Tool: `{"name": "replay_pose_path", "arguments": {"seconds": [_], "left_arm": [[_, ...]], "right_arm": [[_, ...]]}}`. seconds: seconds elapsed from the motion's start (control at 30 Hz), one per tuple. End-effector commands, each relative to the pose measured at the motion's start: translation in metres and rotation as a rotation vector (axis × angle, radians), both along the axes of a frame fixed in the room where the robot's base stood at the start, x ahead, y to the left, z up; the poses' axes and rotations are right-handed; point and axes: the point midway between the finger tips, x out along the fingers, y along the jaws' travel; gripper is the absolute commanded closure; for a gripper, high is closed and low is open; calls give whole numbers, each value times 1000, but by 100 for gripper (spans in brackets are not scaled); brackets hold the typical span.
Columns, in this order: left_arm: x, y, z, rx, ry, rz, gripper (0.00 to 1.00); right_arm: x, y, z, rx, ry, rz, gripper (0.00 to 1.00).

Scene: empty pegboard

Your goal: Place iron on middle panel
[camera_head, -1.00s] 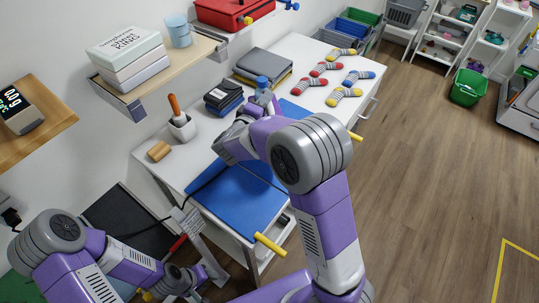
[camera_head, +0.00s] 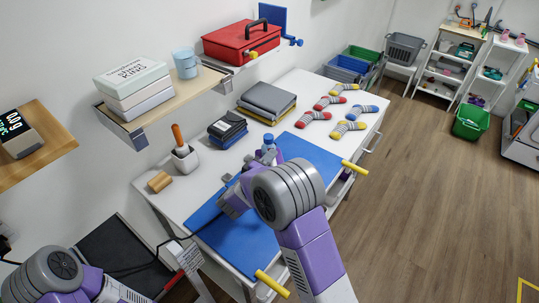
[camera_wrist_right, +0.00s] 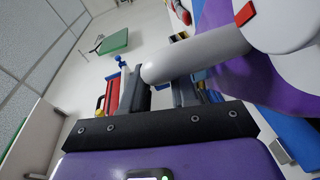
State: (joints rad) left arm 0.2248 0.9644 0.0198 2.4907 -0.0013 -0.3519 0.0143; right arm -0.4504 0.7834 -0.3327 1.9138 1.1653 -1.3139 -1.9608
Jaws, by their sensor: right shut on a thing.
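My right gripper (camera_wrist_right: 160,88) is shut on the iron's white handle (camera_wrist_right: 205,52) in the right wrist view. The iron's purple body with a small red part shows at the upper right there. In the head view my right arm covers most of the iron over the table. A black cord (camera_head: 143,267) runs from there to the lower left. I cannot tell whether the iron touches anything beneath. The blue board (camera_head: 237,243) with yellow end handles lies along the table's front. My left gripper is out of view; only part of that arm shows at the lower left.
A middle wall shelf (camera_head: 207,83) carries white boxes (camera_head: 132,85) and a light blue cup (camera_head: 185,62). A red case (camera_head: 240,42) stands right of it.

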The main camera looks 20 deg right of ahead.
Motion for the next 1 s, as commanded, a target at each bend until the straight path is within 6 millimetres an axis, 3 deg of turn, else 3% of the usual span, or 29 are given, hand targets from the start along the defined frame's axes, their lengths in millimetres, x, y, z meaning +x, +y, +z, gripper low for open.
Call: {"name": "replay_pose_path", "arguments": {"seconds": [0.37, 0.4, 0.53, 0.87, 1.0], "left_arm": [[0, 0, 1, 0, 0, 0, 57], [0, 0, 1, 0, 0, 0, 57], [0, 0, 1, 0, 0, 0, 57], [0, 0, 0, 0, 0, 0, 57], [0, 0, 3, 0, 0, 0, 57]], "right_arm": [[1, 0, 0, -4, -8, -1, 100], [0, 0, -2, 0, -2, 0, 67], [0, 0, -2, 0, -2, 0, 47], [0, 0, 0, 1, -3, -1, 46], [-9, 12, 2, 1, -1, 3, 46]]}}
